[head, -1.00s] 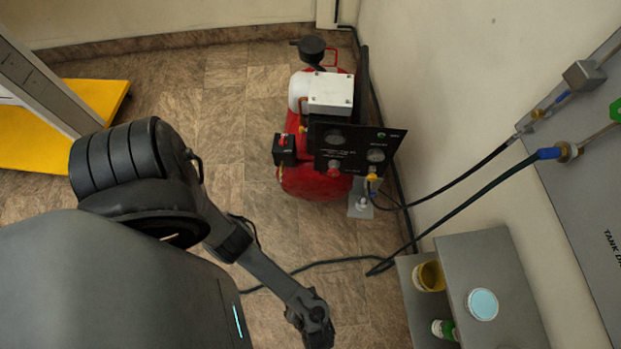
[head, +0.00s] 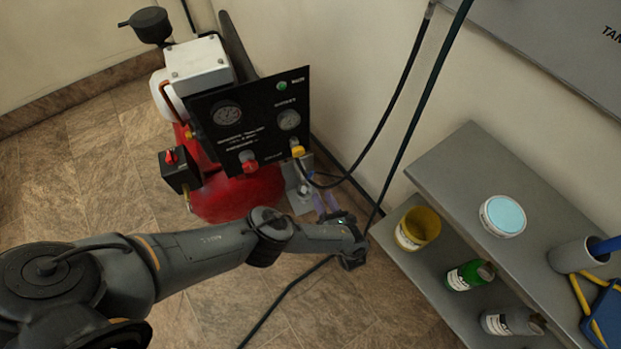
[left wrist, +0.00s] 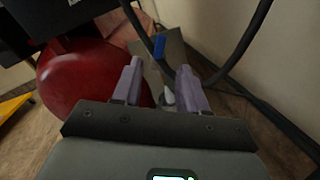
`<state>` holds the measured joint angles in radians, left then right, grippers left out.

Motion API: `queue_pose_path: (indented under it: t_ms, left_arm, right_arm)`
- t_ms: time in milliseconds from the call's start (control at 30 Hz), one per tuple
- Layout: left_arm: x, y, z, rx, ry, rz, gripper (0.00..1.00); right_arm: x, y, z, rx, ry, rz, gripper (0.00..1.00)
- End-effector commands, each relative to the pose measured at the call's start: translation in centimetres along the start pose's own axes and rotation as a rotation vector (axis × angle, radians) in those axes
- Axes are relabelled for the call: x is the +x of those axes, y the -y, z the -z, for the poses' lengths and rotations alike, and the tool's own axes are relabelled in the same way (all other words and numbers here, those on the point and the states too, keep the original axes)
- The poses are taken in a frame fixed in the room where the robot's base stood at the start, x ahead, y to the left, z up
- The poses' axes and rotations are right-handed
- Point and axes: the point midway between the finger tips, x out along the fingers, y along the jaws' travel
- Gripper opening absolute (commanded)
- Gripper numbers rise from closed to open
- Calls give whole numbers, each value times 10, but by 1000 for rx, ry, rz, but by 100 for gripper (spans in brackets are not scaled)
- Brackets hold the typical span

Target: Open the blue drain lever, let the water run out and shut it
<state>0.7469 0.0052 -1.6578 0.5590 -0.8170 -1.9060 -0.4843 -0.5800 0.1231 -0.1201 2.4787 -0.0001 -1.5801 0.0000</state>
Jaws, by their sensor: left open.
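The red compressor tank (head: 240,195) stands on the floor, with a black gauge panel (head: 255,125) in front. It also shows at the left of the left wrist view (left wrist: 85,80). A small blue lever-like piece (left wrist: 158,47) shows in the left wrist view, just beyond the fingertips and between them. My left gripper (head: 326,203) is open, its pale purple fingers pointing toward the grey metal plate (head: 296,183) beside the tank. In the left wrist view the fingers (left wrist: 160,66) stand apart, with a small white tip (left wrist: 168,95) visible between them. My right gripper is out of view.
A grey shelf (head: 450,185) at the right holds a yellow tin (head: 417,228), a green bottle (head: 470,275) and a tub with a light blue lid (head: 503,216). Dark hoses (head: 400,125) hang along the wall. Tiled floor (head: 80,170) lies open at the left.

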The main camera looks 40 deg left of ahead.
Motion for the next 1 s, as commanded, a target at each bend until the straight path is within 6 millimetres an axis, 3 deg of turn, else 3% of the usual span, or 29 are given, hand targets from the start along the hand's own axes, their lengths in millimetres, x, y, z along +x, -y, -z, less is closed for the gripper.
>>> queue_pose_path:
  t_ms: [600, 1000]
  left_arm:
    - [86, 1, -1, -2, 8, -5, 43]
    - [109, 0, -2, -1, 7, -4, 43]
  right_arm:
    - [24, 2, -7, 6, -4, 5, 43]
    - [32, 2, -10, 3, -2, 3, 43]
